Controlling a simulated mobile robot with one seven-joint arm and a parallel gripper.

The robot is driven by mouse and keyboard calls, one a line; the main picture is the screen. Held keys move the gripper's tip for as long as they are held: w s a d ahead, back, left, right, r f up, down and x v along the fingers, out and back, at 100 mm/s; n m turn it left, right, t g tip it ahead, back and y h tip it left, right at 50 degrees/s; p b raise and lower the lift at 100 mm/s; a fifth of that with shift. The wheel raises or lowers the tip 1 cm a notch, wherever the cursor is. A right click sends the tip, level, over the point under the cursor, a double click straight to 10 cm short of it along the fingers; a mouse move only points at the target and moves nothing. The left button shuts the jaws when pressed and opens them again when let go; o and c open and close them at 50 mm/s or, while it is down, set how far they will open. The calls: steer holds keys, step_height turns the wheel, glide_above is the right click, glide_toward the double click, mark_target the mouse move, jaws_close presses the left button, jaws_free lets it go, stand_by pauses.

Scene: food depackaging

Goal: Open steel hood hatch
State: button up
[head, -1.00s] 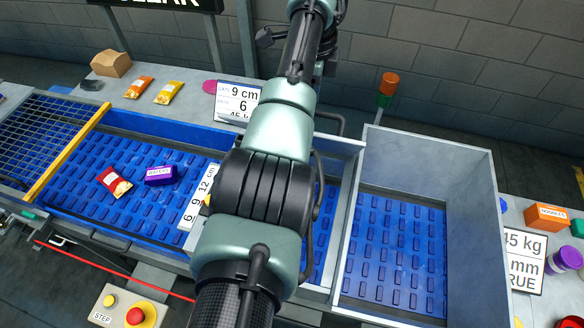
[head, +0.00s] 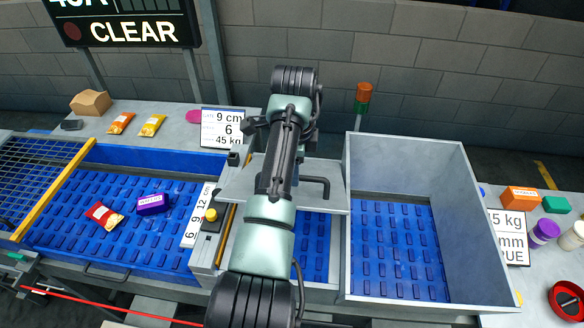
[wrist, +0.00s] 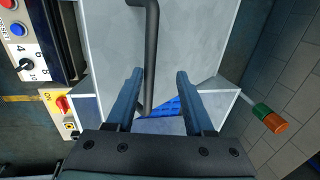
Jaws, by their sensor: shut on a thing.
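The steel hood hatch (head: 325,170) is a grey plate over the middle belt section, with blue belt visible in front of it. Its black bar handle (head: 316,186) stands out on the right of my arm. In the wrist view the hatch (wrist: 195,40) fills the upper middle, and the handle (wrist: 152,50) runs down between my fingers, nearer the left one. My gripper (wrist: 160,78) is shut on the handle, though a gap shows beside the right finger. My arm hides the gripper in the head view.
A deep grey bin (head: 480,230) with a blue floor stands right of the hatch. Left is a blue belt (head: 115,225) with a red packet (head: 103,214) and a purple box (head: 152,203). A signal lamp (head: 363,92) stands behind.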

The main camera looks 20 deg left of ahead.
steer(key=shift+w+r, duration=0.1)
steer(key=w+r+p, duration=0.2)
steer(key=r, duration=0.4)
steer(key=w+a+r+p, duration=0.1)
steer(key=w+r+p, duration=0.2)
steer(key=r, duration=0.4)
steer(key=shift+a+r, duration=0.25)
steer(key=shift+r, duration=0.05)
stand_by(0.8)
steer(key=shift+p, duration=0.65)
